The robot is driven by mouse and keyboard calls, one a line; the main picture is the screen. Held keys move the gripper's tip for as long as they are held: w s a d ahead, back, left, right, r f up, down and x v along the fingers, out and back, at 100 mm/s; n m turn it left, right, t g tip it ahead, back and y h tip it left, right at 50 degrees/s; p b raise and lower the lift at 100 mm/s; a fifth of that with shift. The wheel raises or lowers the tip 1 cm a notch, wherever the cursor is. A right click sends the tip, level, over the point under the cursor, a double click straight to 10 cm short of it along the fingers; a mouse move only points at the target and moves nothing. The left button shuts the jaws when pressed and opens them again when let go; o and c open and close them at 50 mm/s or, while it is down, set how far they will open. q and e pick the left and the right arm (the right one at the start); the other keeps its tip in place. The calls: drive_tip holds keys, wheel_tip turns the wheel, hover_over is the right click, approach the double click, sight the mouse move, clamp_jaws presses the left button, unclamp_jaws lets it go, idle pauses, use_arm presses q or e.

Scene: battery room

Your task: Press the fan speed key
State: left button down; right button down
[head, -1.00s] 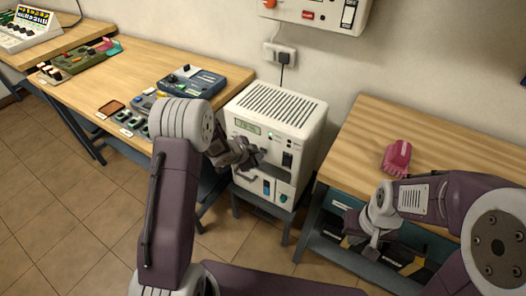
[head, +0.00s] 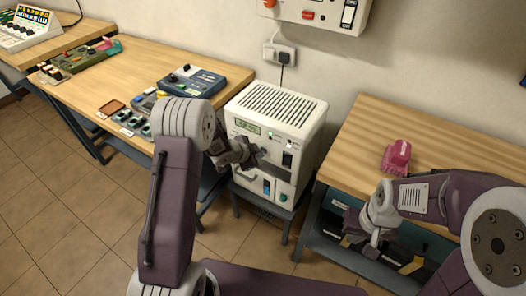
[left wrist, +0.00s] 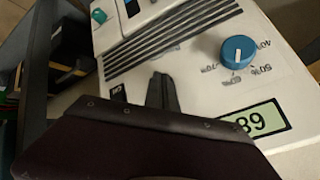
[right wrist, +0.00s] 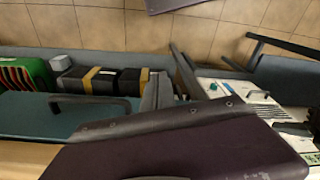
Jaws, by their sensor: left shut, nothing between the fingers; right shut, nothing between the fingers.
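A white cabinet (head: 272,112) with a slotted top stands between two benches. Its front panel carries a green display (head: 246,126) and dark switches. The left wrist view shows a blue knob (left wrist: 237,52) with percent marks, the display (left wrist: 258,120), dark slots and a green button (left wrist: 99,15). I cannot tell which control is the fan speed key. My left gripper (head: 258,157) is shut and empty, close in front of the panel; it hides part of it. Whether it touches is unclear. My right gripper (head: 350,240) is shut and empty by the right bench's lower shelf.
The left bench (head: 135,70) holds a blue meter (head: 192,82) and other devices. A pink object (head: 397,156) lies on the right bench (head: 440,140). A wall box (head: 315,12) hangs above a socket. Black cases (right wrist: 100,80) show in the right wrist view.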

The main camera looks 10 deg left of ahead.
use_arm(q)
drive_tip(key=shift+s+a, duration=0.2)
drive_tip(key=shift+s, duration=0.35)
drive_tip(key=shift+s, duration=0.1)
drive_tip(key=s, duration=0.1)
drive_tip(key=s+a+b, duration=0.1)
drive_tip(key=s, duration=0.2)
drive_tip(key=shift+s+a+b, duration=0.25)
drive_tip(key=shift+a+b, duration=0.1)
drive_tip(key=shift+b, duration=0.05)
idle(0.4)
